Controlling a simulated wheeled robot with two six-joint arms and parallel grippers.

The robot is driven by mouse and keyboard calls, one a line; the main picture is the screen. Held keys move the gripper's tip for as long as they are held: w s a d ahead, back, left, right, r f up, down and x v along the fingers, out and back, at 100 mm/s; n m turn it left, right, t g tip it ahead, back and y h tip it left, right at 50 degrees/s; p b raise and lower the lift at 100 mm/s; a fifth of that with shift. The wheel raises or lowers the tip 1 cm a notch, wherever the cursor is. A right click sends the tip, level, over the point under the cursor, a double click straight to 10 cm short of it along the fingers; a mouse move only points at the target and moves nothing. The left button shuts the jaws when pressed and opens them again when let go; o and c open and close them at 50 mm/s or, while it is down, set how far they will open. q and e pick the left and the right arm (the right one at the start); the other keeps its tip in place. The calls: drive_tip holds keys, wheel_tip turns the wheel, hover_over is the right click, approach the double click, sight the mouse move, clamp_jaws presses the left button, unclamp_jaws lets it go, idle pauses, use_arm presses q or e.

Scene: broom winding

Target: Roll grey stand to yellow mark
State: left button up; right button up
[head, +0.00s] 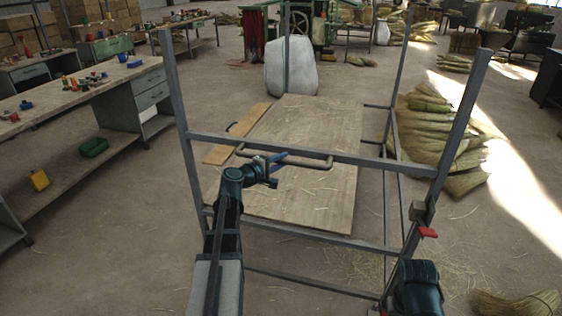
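The grey stand (375,160) is a tall metal frame with upright posts and cross rails directly in front of me. A wooden board (310,120) shows through the frame, with straw scattered on it. A tan tubular handle (318,165) is on the stand's near upper rail. My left gripper (277,162) is at the left part of this handle, its blue fingers overlapping it; whether they are closed around it is unclear. My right arm shows at the lower right by the stand's right post, but its gripper is not discernible. I see no yellow floor mark.
A workbench (75,98) with tools stands at left. Broom-straw bundles (430,140) lie close to the stand's right side, and another bundle (515,304) lies at bottom right. A white sack (291,68) and machinery stand behind. Floor between bench and stand is clear.

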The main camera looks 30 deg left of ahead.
use_arm(q)
clamp_jaws()
idle(1.0)
